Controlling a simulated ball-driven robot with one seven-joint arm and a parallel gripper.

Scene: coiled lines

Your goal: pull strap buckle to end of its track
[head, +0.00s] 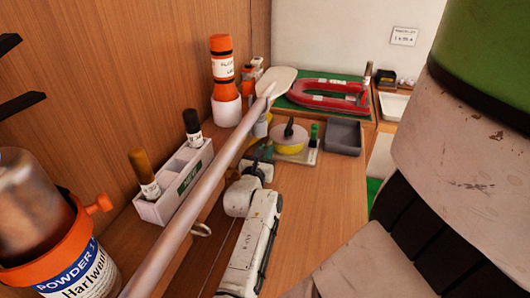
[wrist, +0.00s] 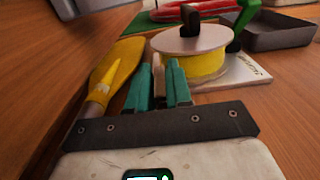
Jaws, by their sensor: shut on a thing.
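My gripper (head: 262,158) reaches low over the wooden bench. Its teal fingers also show in the wrist view (wrist: 160,82), close together on a small pale piece (wrist: 158,74). This piece looks like the strap buckle, but the fingers cover most of it, and its track cannot be made out. Just beyond the fingers stands a yellow reel (wrist: 208,66) with a pale round top and a black knob, on a white plate (wrist: 243,72). The reel also shows in the head view (head: 289,148). I cannot tell whether the fingers touch it.
A long pole (head: 200,205) crosses left of my arm. A white caddy (head: 172,188) and an orange bottle (head: 222,75) stand by the wooden wall. A grey tray (head: 343,137) lies right of the reel, a red U-shaped thing (head: 335,97) behind. Bench right of my arm is clear.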

